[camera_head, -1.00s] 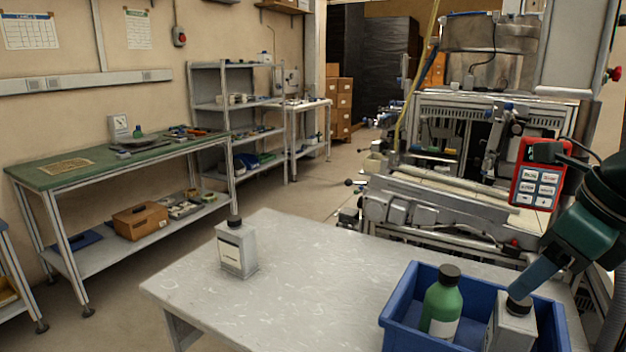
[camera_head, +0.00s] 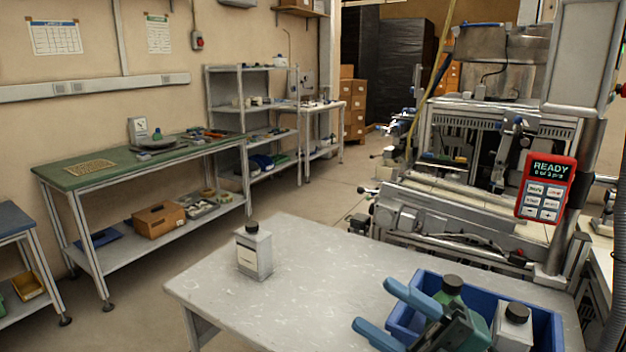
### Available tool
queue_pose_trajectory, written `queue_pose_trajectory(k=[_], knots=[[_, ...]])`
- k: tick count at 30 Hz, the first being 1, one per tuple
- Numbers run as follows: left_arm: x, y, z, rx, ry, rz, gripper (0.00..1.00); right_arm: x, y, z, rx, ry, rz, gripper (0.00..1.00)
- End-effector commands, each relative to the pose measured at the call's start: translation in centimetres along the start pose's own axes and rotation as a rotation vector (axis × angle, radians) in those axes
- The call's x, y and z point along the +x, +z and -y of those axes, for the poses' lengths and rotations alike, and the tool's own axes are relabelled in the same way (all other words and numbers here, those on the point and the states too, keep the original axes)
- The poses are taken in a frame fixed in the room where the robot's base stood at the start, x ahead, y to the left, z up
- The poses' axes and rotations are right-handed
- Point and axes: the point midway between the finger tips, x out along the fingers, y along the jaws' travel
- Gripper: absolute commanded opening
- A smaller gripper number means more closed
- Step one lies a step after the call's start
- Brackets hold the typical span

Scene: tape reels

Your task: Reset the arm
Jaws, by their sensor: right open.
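My right gripper (camera_head: 385,312) is in the lower right of the head view, in front of the blue crate's left part. Its two blue fingers are spread apart, with nothing between them. The gripper hides part of the crate and of a green bottle (camera_head: 452,288) with a black cap. A grey-white square bottle (camera_head: 513,328) with a black cap stands to the right of the green one in the blue crate (camera_head: 549,322). My left gripper does not show.
The crate sits at the right end of a light grey table (camera_head: 318,270). Another grey bottle (camera_head: 254,252) stands upright near that table's far left edge. The middle of the table is clear. A red control panel (camera_head: 546,188) reading READY hangs on the machine behind.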

Motion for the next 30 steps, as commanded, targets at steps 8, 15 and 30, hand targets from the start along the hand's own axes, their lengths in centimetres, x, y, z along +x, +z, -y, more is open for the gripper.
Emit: queue_pose_trajectory(k=[8, 15, 30], knots=[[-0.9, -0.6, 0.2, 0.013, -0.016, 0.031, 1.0, -11.8, 4.9, 12.9, 0.753, 0.21, 0.915, 0.55], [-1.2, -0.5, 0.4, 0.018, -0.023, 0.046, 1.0, -19.7, -0.9, 23.1, 1.152, 0.155, 1.365, 0.55], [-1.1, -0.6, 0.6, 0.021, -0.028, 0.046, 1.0, -21.7, -3.8, 25.8, 1.27, 0.12, 1.484, 0.55]])
